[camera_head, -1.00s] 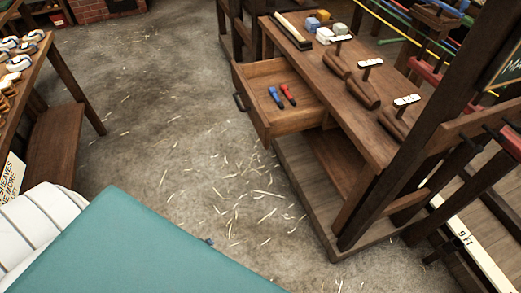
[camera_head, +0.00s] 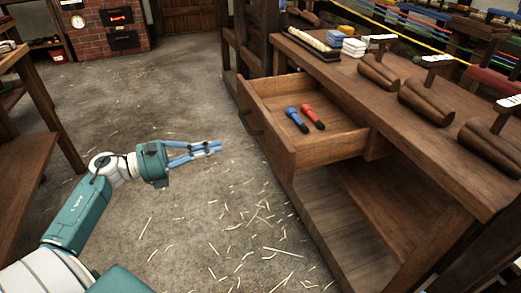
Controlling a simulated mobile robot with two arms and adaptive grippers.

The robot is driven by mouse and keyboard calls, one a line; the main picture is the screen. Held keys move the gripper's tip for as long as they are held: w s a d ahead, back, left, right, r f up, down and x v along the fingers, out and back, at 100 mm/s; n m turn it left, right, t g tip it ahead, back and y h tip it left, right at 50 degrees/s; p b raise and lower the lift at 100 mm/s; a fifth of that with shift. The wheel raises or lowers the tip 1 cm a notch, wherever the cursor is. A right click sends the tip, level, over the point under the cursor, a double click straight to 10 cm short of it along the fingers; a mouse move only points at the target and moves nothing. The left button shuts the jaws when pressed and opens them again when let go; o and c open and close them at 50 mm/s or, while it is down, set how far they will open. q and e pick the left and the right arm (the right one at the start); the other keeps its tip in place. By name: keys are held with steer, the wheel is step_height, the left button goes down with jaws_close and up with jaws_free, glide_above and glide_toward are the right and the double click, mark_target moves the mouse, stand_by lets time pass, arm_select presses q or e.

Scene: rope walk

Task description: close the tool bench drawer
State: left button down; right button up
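The tool bench (camera_head: 400,122) stands on the right, with its wooden drawer (camera_head: 270,130) pulled out to the left. A blue tool (camera_head: 296,119) and a red tool (camera_head: 312,117) lie inside the drawer. A dark handle (camera_head: 252,122) is on the drawer's front. My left gripper (camera_head: 218,147) is to the left of the drawer front, apart from it, with nothing between its fingers. The fingers look close together, and I cannot tell whether they are open or shut. My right gripper is not in view.
Wooden cone-shaped tools (camera_head: 426,100) and a tray with a pale rod (camera_head: 305,43) lie on the bench top. Another table (camera_head: 25,140) stands at the left edge. A brick hearth (camera_head: 105,30) is at the back. Straw-strewn floor (camera_head: 190,215) between is open.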

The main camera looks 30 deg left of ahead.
mark_target(271, 135)
arm_select(q)
steer(key=x, duration=1.3)
steer(key=shift+w+d+b, duration=0.25)
steer(key=shift+d+b, duration=0.05)
steer(key=shift+b, duration=0.05)
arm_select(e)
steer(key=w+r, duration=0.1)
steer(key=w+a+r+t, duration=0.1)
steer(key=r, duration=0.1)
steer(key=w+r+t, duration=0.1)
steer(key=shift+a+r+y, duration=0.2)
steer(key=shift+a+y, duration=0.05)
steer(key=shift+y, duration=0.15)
